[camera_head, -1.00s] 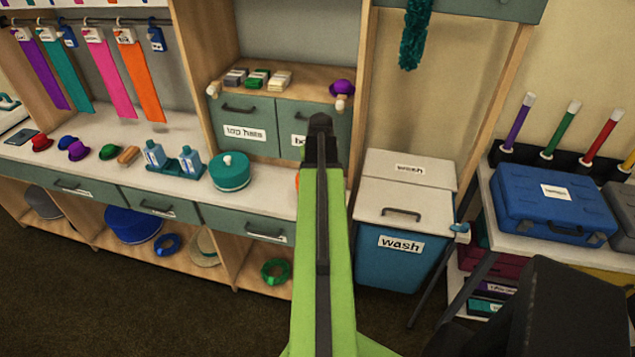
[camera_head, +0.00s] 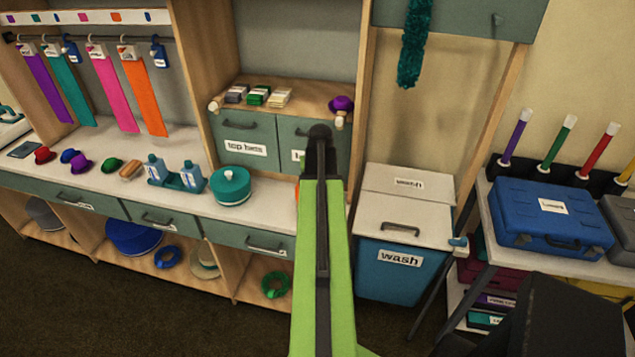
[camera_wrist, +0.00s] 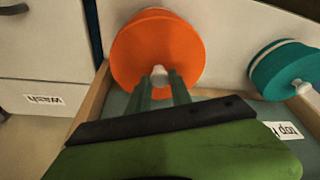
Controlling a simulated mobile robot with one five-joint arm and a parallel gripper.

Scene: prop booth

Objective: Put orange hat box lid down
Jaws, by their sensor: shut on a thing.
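The orange hat box lid (camera_wrist: 145,55) is a round orange disc with a pale knob (camera_wrist: 160,75). It fills the upper middle of the wrist view. My gripper (camera_wrist: 161,86) is shut on the knob, one finger on each side. The lid hides most of what lies beneath it; an edge shows at its top, but I cannot tell whether it rests on a box. In the head view my green arm hides my gripper and nearly all of the lid; only an orange sliver (camera_head: 297,192) shows beside the arm.
A teal hat box (camera_head: 231,188) stands on the white counter left of my arm; it also shows in the wrist view (camera_wrist: 280,68). A bottle caddy and small hats stand farther left. The wash bin (camera_head: 400,265) is right of my arm.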

